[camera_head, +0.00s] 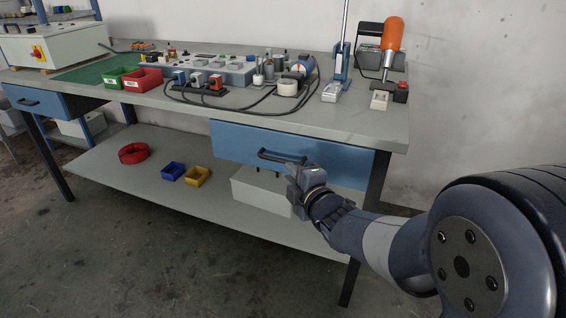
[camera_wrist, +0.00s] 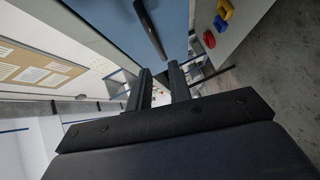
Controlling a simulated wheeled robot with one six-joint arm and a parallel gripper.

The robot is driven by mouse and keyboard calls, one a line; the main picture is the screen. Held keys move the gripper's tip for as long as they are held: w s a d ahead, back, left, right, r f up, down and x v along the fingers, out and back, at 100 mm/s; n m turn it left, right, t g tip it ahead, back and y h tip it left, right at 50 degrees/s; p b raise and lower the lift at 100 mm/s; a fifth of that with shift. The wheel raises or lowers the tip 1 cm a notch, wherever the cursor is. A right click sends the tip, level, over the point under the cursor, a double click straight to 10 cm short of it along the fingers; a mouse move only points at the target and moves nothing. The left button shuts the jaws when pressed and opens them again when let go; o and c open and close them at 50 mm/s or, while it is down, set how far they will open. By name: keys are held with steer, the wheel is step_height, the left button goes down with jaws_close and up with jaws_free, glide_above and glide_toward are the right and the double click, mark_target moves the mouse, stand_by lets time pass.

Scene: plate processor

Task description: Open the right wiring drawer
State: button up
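The right wiring drawer (camera_head: 345,157) has a blue front under the right part of the workbench and looks closed. Its dark bar handle (camera_head: 268,155) is at the middle of the front. My gripper (camera_head: 298,167) is just in front of the drawer, by the right end of the handle. In the wrist view my gripper (camera_wrist: 160,72) has its two dark fingers apart with nothing between them. The handle (camera_wrist: 149,28) shows beyond the fingertips against the blue drawer front (camera_wrist: 105,22). The handle appears outside the fingers; exact contact is hard to tell.
The workbench top (camera_head: 340,121) holds cables, a panel and an orange-handled tool (camera_head: 392,35). A left drawer (camera_head: 35,101) is at the far end. The lower shelf (camera_head: 140,185) carries a red ring (camera_head: 133,153), blue and yellow bins, and a white box (camera_head: 262,190) below my gripper.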

mark_target(277, 161)
steer(key=b+x, duration=0.1)
steer(key=x, duration=0.8)
steer(key=shift+w+a+f+b, duration=0.1)
steer(key=shift+w+a+b, duration=0.05)
steer(key=shift+w+b, duration=0.2)
steer(key=shift+c, duration=0.3)
jaws_close()
